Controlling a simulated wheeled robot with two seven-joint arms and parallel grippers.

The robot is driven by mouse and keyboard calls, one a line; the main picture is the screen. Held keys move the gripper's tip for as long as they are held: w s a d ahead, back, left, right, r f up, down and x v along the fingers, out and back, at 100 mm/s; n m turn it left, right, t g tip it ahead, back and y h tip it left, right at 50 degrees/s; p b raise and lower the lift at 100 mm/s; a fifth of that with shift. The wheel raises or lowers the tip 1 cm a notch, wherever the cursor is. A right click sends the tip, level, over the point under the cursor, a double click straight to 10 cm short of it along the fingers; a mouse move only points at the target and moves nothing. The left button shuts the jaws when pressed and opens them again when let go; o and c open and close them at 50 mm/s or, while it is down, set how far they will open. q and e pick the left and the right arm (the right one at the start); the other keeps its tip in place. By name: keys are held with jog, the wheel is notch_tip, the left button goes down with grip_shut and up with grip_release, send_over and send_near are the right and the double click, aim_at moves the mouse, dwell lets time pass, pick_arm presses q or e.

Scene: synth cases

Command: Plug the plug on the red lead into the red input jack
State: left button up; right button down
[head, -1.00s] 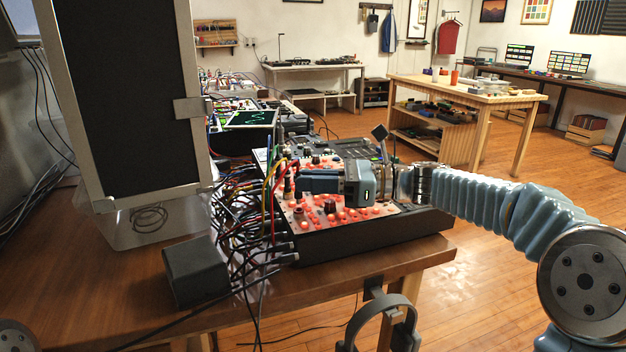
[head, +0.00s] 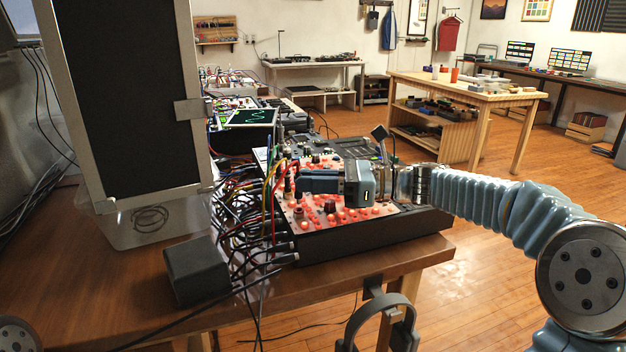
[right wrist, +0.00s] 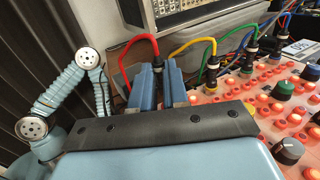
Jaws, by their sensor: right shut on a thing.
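My right gripper (head: 299,180) reaches in from the right, low over a pale panel with red lit buttons (head: 330,216). In the right wrist view its two blue fingers (right wrist: 158,75) are shut on the dark plug (right wrist: 157,64) of the red lead (right wrist: 130,48). The lead arches from the plug up and to the left, then down. The plug's lower end is hidden between the fingers, so I cannot tell whether it touches the panel. I cannot make out the red input jack. My left gripper is not in view.
Yellow (right wrist: 211,62), green (right wrist: 252,46) and blue-lead plugs stand in a row right of the fingers. A dense cable bundle (head: 235,215) hangs at the panel's left side. A dark box (head: 196,270) sits on the table (head: 110,300). A tall framed black panel (head: 145,100) stands at left.

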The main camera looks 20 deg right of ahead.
jog(key=shift+f+b, duration=0.75)
jog(key=shift+f, duration=0.5)
jog(key=c, duration=1.1)
grip_release()
jog(key=shift+o, duration=0.2)
jog(key=v, duration=1.4)
jog(key=shift+w, duration=0.1)
